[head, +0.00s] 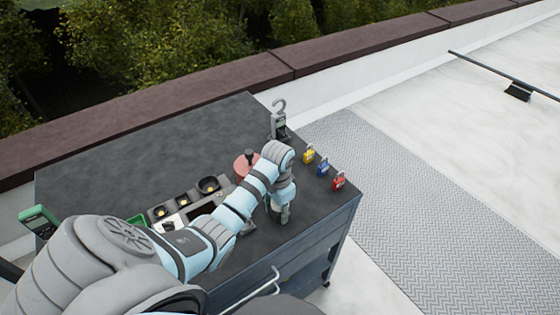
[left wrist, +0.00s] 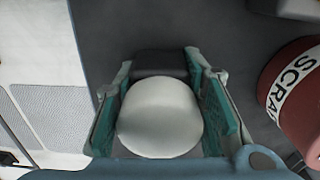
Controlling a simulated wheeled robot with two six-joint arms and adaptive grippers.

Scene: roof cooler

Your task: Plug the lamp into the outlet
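A round white dome with a dark block at its far side, perhaps the lamp (left wrist: 160,118), sits between the fingers of my left gripper (left wrist: 158,66) in the left wrist view. The fingers flank it closely on both sides; I cannot tell whether they press on it. In the head view my left gripper (head: 281,214) points down low over the dark cart top near its front right edge, and my wrist covers most of what is there. No outlet can be made out for certain. My right gripper is not in view.
On the cart top (head: 130,160) a grey holder (head: 184,208) with round dark recesses lies left of my gripper. A red scrap can (head: 241,165), a grey hooked device (head: 278,122) and yellow, blue and red padlocks (head: 323,168) stand nearby. The cart's back left is bare.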

